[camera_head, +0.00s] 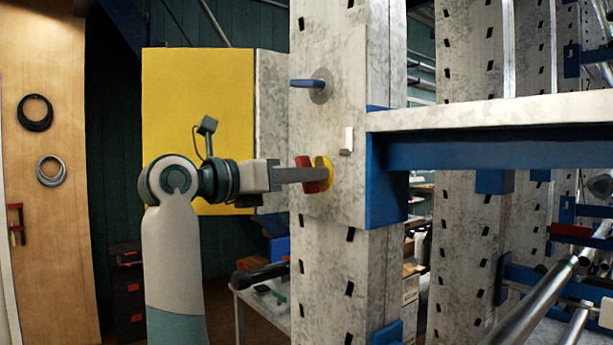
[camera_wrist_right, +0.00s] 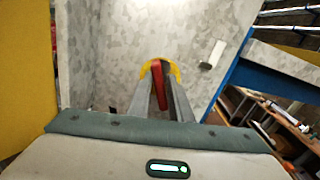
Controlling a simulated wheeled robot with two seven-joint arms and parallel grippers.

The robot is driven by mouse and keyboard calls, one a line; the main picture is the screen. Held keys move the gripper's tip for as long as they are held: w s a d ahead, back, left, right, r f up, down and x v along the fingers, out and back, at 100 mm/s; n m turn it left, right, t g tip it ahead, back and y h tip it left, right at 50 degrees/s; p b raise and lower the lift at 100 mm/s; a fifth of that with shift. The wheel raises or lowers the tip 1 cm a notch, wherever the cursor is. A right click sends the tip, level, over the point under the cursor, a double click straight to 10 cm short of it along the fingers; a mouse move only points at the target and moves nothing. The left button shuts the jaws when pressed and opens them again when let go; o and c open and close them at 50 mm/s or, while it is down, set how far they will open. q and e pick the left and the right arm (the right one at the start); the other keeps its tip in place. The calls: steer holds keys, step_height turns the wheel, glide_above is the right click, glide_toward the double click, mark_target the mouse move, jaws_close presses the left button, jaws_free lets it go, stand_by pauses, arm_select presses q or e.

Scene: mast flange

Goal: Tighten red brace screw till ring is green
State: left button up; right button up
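The red brace screw (camera_head: 312,187) has a flat red handle on the pale speckled mast post. A ring (camera_head: 328,172) behind it is yellow; it shows as a yellow arc around the handle's top in the right wrist view (camera_wrist_right: 175,70). My right gripper (camera_head: 322,174) reaches in from the left, its fingers at the handle. In the right wrist view the red handle (camera_wrist_right: 158,85) stands slightly tilted between the two fingers, which look closed on it. The near finger hides the handle's middle in the head view. My left gripper is not in view.
A blue lever (camera_head: 306,83) on a round plate sits above the screw. A white tab (camera_head: 347,141) and a blue bracket with a beam (camera_head: 480,148) stand to the right. A yellow panel (camera_head: 190,105) is behind my right arm.

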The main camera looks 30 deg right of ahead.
steer(key=shift+o, duration=1.1)
steer(key=shift+a, duration=0.6)
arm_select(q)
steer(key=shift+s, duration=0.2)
arm_select(e)
steer(key=a, duration=0.3)
steer(key=shift+s+a, duration=0.15)
steer(key=shift+a, duration=0.25)
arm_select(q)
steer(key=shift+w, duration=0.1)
